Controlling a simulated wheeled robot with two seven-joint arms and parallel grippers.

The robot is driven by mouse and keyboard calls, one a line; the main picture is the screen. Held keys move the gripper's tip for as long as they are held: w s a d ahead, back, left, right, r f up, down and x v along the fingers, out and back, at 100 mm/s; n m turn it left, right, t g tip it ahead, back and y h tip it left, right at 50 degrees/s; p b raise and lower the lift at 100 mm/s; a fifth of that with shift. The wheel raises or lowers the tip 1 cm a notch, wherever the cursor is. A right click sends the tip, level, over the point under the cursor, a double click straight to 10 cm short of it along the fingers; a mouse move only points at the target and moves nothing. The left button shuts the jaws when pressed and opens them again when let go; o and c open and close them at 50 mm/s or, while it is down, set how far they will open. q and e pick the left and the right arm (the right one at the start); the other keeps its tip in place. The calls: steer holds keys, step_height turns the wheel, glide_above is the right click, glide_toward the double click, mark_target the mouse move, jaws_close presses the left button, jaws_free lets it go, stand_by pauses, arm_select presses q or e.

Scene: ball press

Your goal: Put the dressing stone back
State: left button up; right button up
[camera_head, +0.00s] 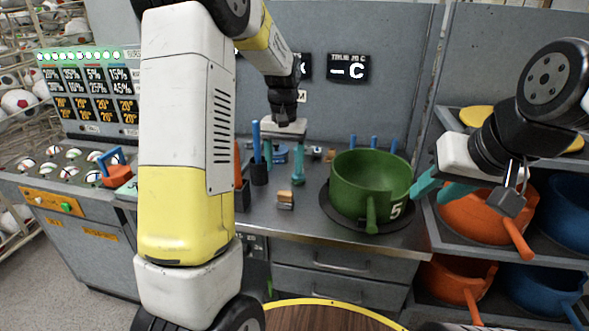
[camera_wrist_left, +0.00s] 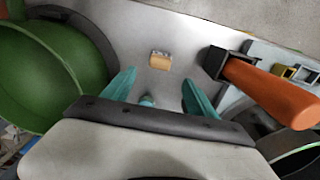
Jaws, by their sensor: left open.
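A small block, tan on top and grey below, which looks like the dressing stone (camera_head: 285,200), lies on the grey metal worktop (camera_head: 300,222), left of the green pot. It also shows in the left wrist view (camera_wrist_left: 160,60), beyond the fingertips and roughly between their lines. My left gripper (camera_head: 283,172) is open and empty above the worktop, behind the stone in the head view. Its teal fingers (camera_wrist_left: 155,85) are spread and apart from the stone. My right gripper (camera_head: 436,187) is at the right, beside the green pot, with its teal fingers apart and nothing visible between them.
The green pot (camera_head: 368,178), marked 5, stands on a dark round base. An orange handle (camera_wrist_left: 270,92) rises from a black holder, near a pale tray with small blocks (camera_wrist_left: 295,72). A blue-handled tool stands in a black cup (camera_head: 259,174). Orange and blue pots fill the right shelves.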

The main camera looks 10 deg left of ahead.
arm_select(q)
steer(key=s+r+t+h, duration=0.1)
steer(key=s+r+t, duration=0.1)
steer(key=s+r, duration=0.75)
steer(key=s+d+r+t+h, duration=0.1)
steer(key=s+t, duration=0.3)
steer(key=s, duration=1.1)
steer(key=shift+d+r, duration=0.6)
steer(key=shift+r, duration=0.1)
